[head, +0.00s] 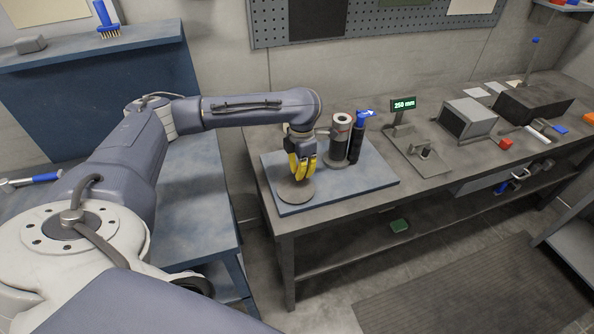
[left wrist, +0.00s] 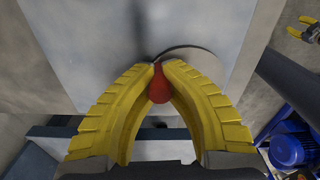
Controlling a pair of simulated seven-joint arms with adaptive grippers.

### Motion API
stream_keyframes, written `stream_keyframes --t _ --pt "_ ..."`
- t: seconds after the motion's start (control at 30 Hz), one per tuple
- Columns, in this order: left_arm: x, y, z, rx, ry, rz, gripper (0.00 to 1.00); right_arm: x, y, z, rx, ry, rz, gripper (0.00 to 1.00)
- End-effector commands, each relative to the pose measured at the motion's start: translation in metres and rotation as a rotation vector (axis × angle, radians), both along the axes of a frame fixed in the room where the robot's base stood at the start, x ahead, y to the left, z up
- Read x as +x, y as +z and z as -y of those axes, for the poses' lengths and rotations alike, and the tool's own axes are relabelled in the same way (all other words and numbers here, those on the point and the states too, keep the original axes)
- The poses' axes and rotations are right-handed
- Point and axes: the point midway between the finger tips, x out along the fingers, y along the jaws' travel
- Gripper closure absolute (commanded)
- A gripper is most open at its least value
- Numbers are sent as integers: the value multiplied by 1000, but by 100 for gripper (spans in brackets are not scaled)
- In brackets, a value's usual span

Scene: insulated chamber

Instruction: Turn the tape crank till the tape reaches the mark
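My left gripper (head: 302,174) reaches down over a grey round disc (head: 296,192) on the blue board (head: 350,187). In the left wrist view my yellow fingers (left wrist: 158,68) close on a red knob (left wrist: 159,90), which looks like the crank's handle. The disc's edge (left wrist: 195,50) shows just beyond the fingertips. Behind the gripper stands an upright dark roller with a pale top (head: 342,122). Beside it is a black post with a blue top (head: 362,120). A green-lit display (head: 404,104) reads 250 mm. I cannot make out the tape or the mark.
The grey bench (head: 440,165) carries a small stand (head: 424,152), a grey box (head: 468,117), a black box (head: 525,103) and a red block (head: 506,143). A blue bench (head: 190,200) stands at left. A pegboard (head: 370,22) hangs behind.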

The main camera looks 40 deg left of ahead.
Motion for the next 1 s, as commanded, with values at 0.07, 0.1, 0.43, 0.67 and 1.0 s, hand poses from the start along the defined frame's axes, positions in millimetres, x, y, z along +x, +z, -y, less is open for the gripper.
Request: stream_keyframes --t 0.07,0.1,0.43,0.67,1.0 --pt "1 0 4 0 -72 1 100 0 0 0 0 0 0 56" --pt "1 0 5 0 -110 1 100 0 0 0 0 0 0 56" --pt "1 0 19 0 -424 1 100 0 0 0 0 0 0 56" --pt "-2 0 28 -1 -642 0 100 0 0 0 0 0 0 56" --pt "-8 -1 38 -3 -890 0 100 0 0 0 0 0 0 56"
